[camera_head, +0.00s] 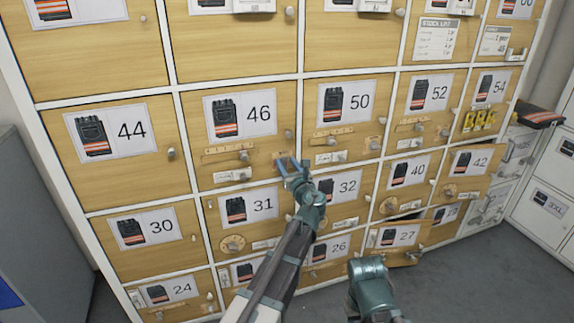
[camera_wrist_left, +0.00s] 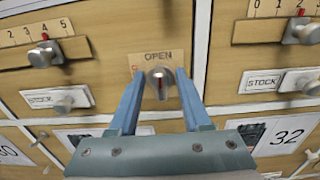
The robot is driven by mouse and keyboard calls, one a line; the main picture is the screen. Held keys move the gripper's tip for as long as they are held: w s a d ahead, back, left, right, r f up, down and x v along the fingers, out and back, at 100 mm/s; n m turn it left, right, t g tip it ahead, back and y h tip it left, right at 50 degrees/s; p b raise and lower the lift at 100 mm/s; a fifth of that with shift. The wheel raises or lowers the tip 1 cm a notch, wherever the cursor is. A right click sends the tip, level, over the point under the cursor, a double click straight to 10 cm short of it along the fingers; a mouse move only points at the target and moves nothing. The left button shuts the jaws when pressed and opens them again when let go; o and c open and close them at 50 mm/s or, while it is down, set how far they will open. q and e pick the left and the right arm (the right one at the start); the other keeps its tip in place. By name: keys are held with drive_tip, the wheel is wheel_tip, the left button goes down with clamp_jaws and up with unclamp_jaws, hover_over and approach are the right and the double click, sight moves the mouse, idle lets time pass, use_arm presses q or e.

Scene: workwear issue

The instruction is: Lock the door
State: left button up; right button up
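The door numbered 46 (camera_head: 285,105) is a light wood locker door, flush with its neighbours. A small tan plate at its lower right carries a round grey lock knob (camera_wrist_left: 160,78) with a dark slot and a reddish mark. The word OPEN stands on the plate above the knob in the left wrist view. My left gripper (camera_head: 291,168) is open, its two blue fingers (camera_wrist_left: 160,84) on either side of the knob. Contact with the knob cannot be told. In the head view my gripper partly hides the plate. My right gripper's fingers do not show.
Left of the plate are a numbered slider (camera_wrist_left: 45,52) and a STOCK knob (camera_wrist_left: 65,103). Door 50 (camera_head: 343,105), with similar fittings, is to the right. Door 27 (camera_head: 405,240) appears to stand ajar at lower right. Grey floor (camera_head: 470,280) is clear at right.

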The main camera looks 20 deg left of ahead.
use_arm(q)
clamp_jaws()
drive_tip(key=n, duration=0.4)
drive_tip(key=shift+s+a+n, duration=0.15)
drive_tip(key=shift+a+n, duration=0.05)
drive_tip(key=shift+n, duration=0.2)
drive_tip(key=n, duration=0.4)
drive_tip(key=shift+s+a+f+n, duration=0.1)
drive_tip(key=shift+a+f+n, duration=0.1)
drive_tip(key=shift+n, duration=0.1)
drive_tip(key=shift+f+n+b, duration=0.2)
drive_tip(key=shift+n+b, duration=0.1)
drive_tip(key=shift+n, duration=1.85)
drive_tip(key=shift+f+n+b, duration=0.15)
drive_tip(key=shift+n+b, duration=0.1)
drive_tip(key=shift+n, duration=1.9)
